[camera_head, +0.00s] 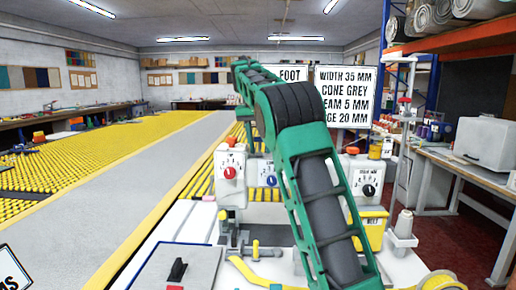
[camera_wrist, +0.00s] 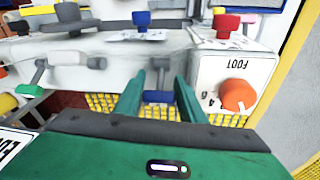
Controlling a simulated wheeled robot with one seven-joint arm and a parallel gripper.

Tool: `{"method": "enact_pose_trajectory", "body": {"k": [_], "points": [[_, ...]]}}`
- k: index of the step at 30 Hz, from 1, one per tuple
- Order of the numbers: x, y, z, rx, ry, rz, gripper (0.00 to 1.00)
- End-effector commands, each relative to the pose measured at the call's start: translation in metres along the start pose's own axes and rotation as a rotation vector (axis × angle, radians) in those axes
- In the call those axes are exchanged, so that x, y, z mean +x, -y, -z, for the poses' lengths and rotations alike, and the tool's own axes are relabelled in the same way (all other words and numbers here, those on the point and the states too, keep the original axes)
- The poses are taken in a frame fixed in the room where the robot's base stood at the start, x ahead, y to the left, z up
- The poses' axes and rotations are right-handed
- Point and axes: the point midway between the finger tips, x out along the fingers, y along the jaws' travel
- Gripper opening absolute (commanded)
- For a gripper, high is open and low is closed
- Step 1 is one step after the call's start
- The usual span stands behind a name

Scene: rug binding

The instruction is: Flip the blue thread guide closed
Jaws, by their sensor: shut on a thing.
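The blue thread guide (camera_wrist: 158,97) shows in the wrist view as a small blue block on a grey stem, below the front of the white machine. My gripper (camera_wrist: 160,83) has one green finger on each side of the blue block and is shut on it. In the head view my green and black arm crosses the middle of the picture, and I cannot make out the gripper or the guide there.
A dial box with an orange knob (camera_wrist: 238,95) stands close right of my fingers. A green-tipped lever (camera_wrist: 30,90) and a grey lever (camera_wrist: 92,63) are to the left. In the head view, a thread cone stand (camera_head: 403,225) is at right and a yellow roller table (camera_head: 95,165) at left.

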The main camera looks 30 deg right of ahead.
Motion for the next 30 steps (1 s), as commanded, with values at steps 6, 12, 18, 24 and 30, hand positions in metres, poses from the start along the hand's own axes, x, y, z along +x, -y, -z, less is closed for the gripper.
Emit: {"method": "enact_pose_trajectory", "body": {"k": [6,12,18,24,30], "points": [[0.000,-0.002,0.002,-0.001,0.019,-0.005,0.14],[0.000,-0.002,0.002,0.000,0.018,-0.005,0.14],[0.000,-0.001,0.001,-0.001,0.018,-0.004,0.43],[-0.002,-0.001,0.002,-0.002,0.018,-0.004,0.43],[-0.020,-0.002,0.004,0.000,0.017,-0.003,0.43]]}}
